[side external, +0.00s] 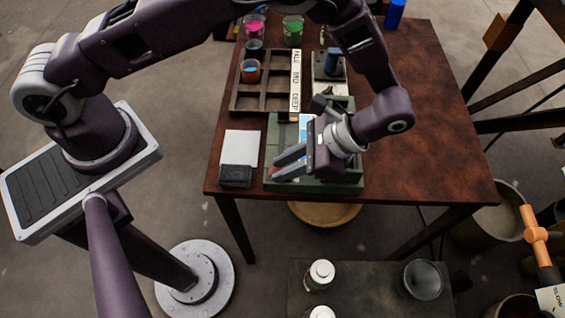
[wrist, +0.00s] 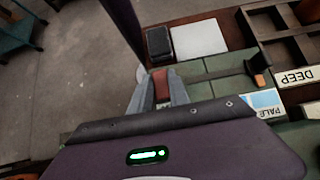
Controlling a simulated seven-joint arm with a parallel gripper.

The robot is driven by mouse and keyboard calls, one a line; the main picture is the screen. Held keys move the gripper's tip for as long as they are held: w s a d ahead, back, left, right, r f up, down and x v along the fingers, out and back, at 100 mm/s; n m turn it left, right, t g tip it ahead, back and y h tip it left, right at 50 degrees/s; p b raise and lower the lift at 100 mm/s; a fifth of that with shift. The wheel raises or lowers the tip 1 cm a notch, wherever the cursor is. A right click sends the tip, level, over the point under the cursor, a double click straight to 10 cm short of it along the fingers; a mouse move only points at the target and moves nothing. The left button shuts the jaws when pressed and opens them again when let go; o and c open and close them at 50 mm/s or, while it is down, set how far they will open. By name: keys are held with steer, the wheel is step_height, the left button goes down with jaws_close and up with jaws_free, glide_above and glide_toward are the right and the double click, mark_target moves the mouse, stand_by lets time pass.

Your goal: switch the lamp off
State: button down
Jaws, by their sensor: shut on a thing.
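My gripper (side external: 275,170) is low over the near left part of a green box (side external: 345,182) on the table. In the wrist view its two fingers (wrist: 162,92) are closed on a small red block (wrist: 162,78) on the green surface (wrist: 220,64). A thin dark bar runs from beside the red block to a dark piece with an orange end (wrist: 262,79). A label reading PALE (wrist: 267,103) lies on the green box. I cannot tell for sure which thing is the lamp, nor whether it is lit.
A white card (side external: 241,148) and a dark block (side external: 236,176) lie left of the green box. Behind are a brown compartment tray (side external: 238,104), a lettered strip (side external: 295,80), cups of coloured liquid (side external: 293,30) and a blue-topped device (side external: 333,62). The table's right side (side external: 430,120) is clear.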

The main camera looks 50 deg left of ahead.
steer(key=c, duration=1.2)
jaws_free()
steer(key=shift+c, duration=0.2)
steer(key=v, duration=0.6)
steer(key=shift+w+d+r, duration=0.2)
steer(key=shift+r, duration=0.05)
steer(key=shift+d+r, duration=0.1)
steer(key=shift+r, duration=0.05)
steer(key=shift+w+r, duration=0.1)
